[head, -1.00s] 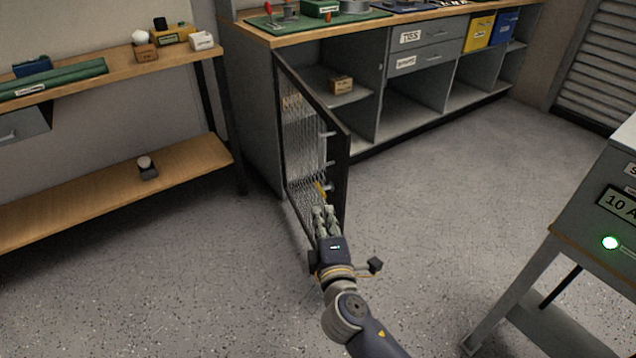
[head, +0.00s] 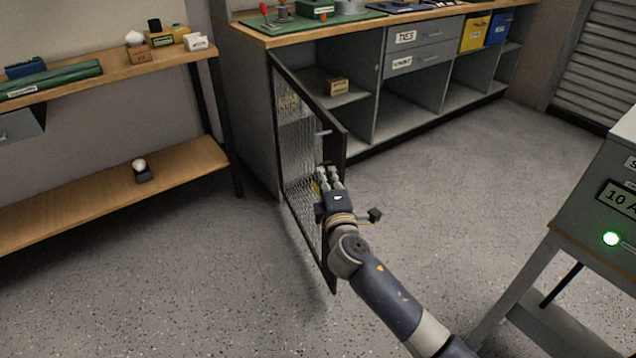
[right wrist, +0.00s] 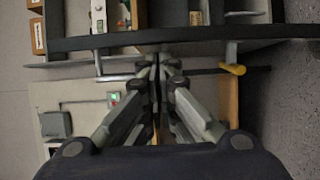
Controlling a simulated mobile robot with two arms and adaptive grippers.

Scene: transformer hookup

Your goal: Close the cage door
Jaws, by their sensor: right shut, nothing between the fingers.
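The cage door (head: 299,145) is a dark-framed wire mesh panel, standing open and jutting out from the left end of the grey bench cabinet (head: 255,120). My right gripper (head: 327,172) is shut and empty, close to the door's free edge at about mid height. In the right wrist view my shut fingers (right wrist: 157,68) point at a dark bar of the door frame (right wrist: 190,38). I cannot tell whether they touch it. A yellow-tipped handle (right wrist: 232,69) shows to the right of the fingers. My left gripper is not in view.
A small labelled box (head: 337,86) sits on a shelf in the open cabinet bay. A wooden shelf rack (head: 110,185) stands at the left. The floor between is clear.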

